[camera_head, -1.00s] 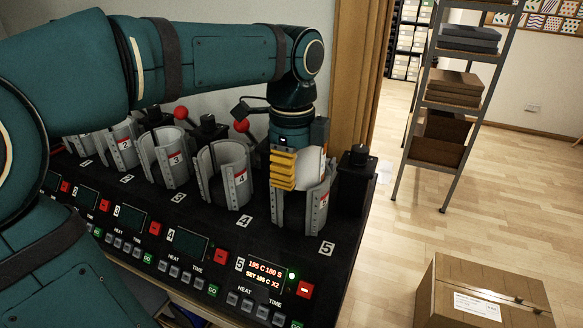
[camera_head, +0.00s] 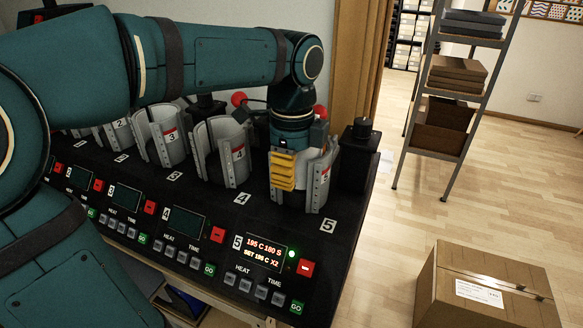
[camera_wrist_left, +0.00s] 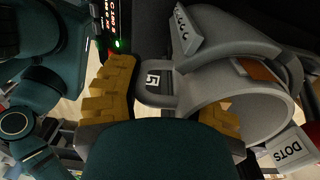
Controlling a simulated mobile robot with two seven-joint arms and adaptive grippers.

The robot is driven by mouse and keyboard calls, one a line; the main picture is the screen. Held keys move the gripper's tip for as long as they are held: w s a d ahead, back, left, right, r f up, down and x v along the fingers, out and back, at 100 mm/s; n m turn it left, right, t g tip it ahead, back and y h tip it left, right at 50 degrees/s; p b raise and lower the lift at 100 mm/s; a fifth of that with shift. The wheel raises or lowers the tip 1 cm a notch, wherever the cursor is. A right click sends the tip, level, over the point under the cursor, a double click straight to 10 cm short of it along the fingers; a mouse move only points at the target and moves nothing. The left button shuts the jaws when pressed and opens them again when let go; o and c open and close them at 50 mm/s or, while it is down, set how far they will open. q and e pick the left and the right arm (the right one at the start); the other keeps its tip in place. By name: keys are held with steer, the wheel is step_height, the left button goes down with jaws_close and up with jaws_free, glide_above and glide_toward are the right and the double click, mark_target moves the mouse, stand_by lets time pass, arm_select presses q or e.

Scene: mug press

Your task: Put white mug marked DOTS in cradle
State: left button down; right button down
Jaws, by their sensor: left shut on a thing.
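My left gripper (camera_head: 283,170) reaches down at press station 5, its yellow fingers at the front opening of the grey cradle (camera_head: 321,190). A pale mug (camera_head: 311,166) shows partly inside this cradle; the fingers and cradle wall hide much of it. In the left wrist view the left gripper (camera_wrist_left: 165,92) is shut on the mug's handle (camera_wrist_left: 154,84), which has a small square mark. How deep the mug sits is hard to tell. My right gripper is out of view.
Cradles 4 (camera_head: 222,152) and 3 (camera_head: 160,137) look empty. The station 5 display (camera_head: 263,250) is lit, with a green light. A red lever knob (camera_head: 320,112) stands behind cradle 5. A black post (camera_head: 357,155) stands right of it. A carton (camera_head: 487,288) is on the floor.

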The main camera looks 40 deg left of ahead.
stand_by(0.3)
arm_select(q)
steer(key=c, duration=0.5)
jaws_free()
step_height(320, 180, up, 12)
steer(key=shift+w, duration=0.1)
stand_by(0.5)
